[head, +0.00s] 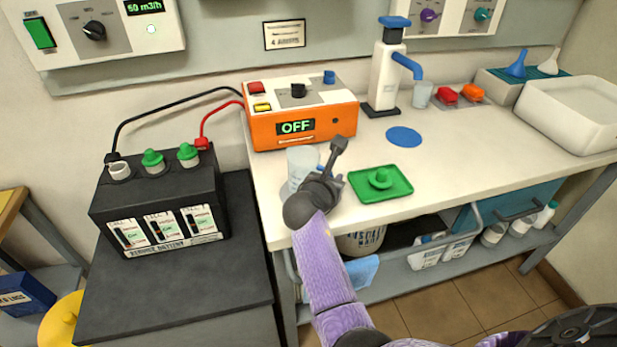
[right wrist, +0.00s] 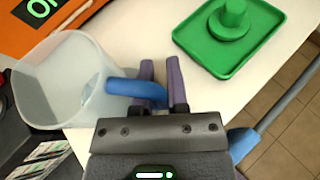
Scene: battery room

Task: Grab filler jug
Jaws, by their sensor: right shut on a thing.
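The filler jug (head: 301,163) is a translucent cup with a blue handle, at the front left of the white bench in the head view. My right gripper (head: 335,160) is beside it and partly hides it. In the right wrist view, the jug (right wrist: 62,80) is on the left and its blue handle reaches between the two purple fingers of my right gripper (right wrist: 161,75). The gripper is shut on this handle. Whether the jug's base touches the bench is hard to tell. My left gripper is not in view.
A green tray (head: 397,190) with a green cap lies right of my gripper. The orange charger (head: 347,127) reads OFF behind the jug. A black battery (head: 160,205) with vent caps stands on a lower dark surface at left. A pump dispenser (head: 386,75) stands farther back.

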